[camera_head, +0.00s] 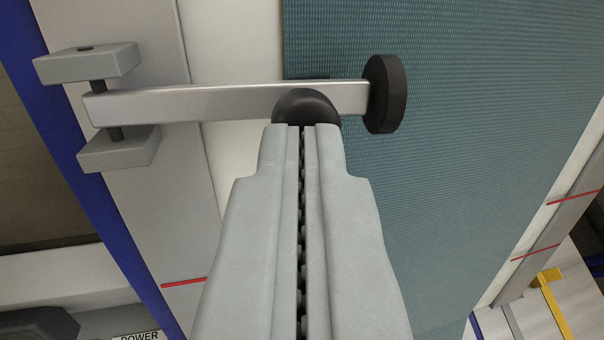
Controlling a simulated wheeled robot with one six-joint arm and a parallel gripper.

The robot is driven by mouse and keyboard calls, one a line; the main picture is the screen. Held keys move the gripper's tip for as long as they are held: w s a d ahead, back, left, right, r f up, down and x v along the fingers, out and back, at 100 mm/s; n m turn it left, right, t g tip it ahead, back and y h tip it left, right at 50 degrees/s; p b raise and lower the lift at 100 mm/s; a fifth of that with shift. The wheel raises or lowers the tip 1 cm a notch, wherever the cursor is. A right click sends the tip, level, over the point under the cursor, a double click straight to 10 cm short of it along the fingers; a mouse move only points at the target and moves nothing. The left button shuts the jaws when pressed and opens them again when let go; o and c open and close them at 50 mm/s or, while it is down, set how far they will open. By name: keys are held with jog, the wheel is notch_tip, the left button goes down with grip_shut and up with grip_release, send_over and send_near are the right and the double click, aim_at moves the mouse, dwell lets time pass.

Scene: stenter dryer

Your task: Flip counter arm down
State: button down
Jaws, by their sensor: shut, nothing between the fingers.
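The counter arm (235,101) is a silver bar reaching from a grey hinge bracket (105,62) at the upper left to a black wheel (386,94) at its right end. The wheel appears over the teal fabric (470,130); I cannot tell whether it touches it. My gripper (305,108) is shut and empty, its fingers running up from the bottom middle. Its dark rounded tip overlaps the lower edge of the bar, left of the wheel. Contact between tip and bar cannot be told for certain.
A pale frame rail with a blue edge (75,170) runs along the left. Red lines (184,283) mark the rails on both sides. A POWER label (140,336) shows at the bottom left and a yellow bracket (552,300) at the lower right.

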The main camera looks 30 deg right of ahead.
dwell(0.3)
jog(key=shift+w+d+f, duration=0.3)
jog(key=shift+w+d, duration=0.15)
jog(key=shift+d, duration=0.15)
jog(key=v, duration=1.7)
jog(key=shift+s+a, duration=0.2)
jog(key=shift+s, duration=0.05)
